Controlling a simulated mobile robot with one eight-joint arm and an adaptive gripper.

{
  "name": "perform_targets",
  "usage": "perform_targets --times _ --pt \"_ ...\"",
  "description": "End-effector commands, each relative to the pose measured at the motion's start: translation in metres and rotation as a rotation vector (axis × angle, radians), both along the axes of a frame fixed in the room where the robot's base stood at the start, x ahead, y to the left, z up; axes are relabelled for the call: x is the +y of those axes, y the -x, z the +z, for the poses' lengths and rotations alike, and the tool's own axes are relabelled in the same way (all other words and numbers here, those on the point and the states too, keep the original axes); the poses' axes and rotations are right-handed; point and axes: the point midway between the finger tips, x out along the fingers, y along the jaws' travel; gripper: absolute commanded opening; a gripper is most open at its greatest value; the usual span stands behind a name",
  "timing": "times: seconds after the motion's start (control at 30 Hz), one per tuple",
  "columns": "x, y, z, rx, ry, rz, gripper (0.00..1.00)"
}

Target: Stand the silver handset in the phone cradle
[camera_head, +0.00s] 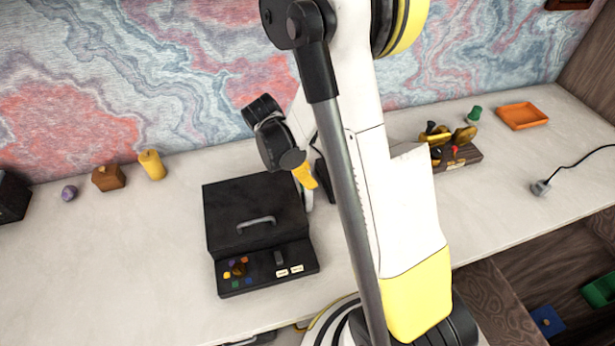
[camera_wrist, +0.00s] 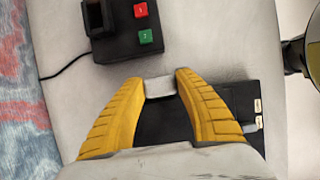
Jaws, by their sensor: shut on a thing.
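The silver handset (camera_wrist: 159,87) is between the two yellow fingertips of my gripper (camera_wrist: 163,80) in the wrist view. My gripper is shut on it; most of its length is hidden. In the head view my gripper (camera_head: 305,177) is above the desk by the right side of a black box, with a pale strip of the handset (camera_head: 309,199) under it. A black unit with a square socket, probably the phone cradle (camera_wrist: 122,42), is ahead of the fingertips in the wrist view, apart from the handset. My arm hides most of that area in the head view.
The black lidded box (camera_head: 250,213) with a handle and coloured buttons stands left of my gripper. A yellow candle (camera_head: 151,165) and a brown block (camera_head: 108,177) are further left. An orange tray (camera_head: 523,116) is at the far right. The desk's left front is clear.

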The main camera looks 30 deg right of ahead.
Motion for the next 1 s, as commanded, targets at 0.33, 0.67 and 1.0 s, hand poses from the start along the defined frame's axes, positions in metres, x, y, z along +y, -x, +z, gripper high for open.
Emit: perform_targets --times 0.33,0.67,1.0 --pt "0.0 0.0 -0.002 0.0 0.0 0.0 0.48" --pt "0.0 0.0 -0.001 0.0 0.0 0.0 0.59" --pt "0.018 -0.005 0.05 0.0 0.0 0.002 0.59"
